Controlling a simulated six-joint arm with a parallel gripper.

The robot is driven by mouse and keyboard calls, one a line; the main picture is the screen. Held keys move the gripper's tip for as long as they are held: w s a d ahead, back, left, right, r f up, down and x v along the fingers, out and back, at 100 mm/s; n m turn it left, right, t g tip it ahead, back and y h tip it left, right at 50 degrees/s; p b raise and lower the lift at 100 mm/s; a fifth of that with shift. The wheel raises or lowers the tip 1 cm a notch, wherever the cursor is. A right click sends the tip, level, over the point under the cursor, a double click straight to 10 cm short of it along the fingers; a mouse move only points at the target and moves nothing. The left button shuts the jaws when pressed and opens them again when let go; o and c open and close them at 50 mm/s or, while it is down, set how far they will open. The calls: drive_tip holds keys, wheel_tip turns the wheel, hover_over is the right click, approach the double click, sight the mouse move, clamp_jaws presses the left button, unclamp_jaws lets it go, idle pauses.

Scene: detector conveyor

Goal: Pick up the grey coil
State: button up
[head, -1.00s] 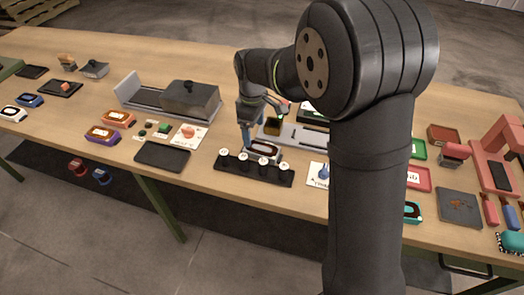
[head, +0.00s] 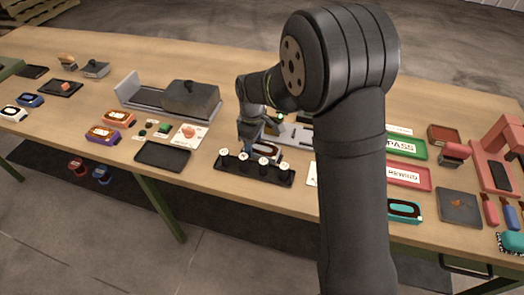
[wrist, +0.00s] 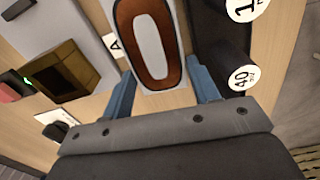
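The grey coil (wrist: 149,42) has a pale grey body with a brown oval winding. In the wrist view it lies ahead of and between the blue fingers of my gripper (wrist: 160,85). The fingers are apart, one on each side of its near end, and I cannot tell whether either touches it. In the head view my gripper (head: 252,155) is low at the coil (head: 270,152), which is partly hidden behind it. The coil lies just behind a black rack (head: 238,172).
The black rack's posts have white numbered tops (wrist: 243,77), close to the right finger. A dark box with a green light (wrist: 60,78) is at left. Green PASS (head: 421,152) and red REWIND (head: 425,183) trays are at right. A black tray (head: 162,157) lies left.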

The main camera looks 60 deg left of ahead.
drive_tip(key=c, duration=0.6)
drive_tip(key=shift+c, duration=0.2)
drive_tip(key=shift+r, duration=0.1)
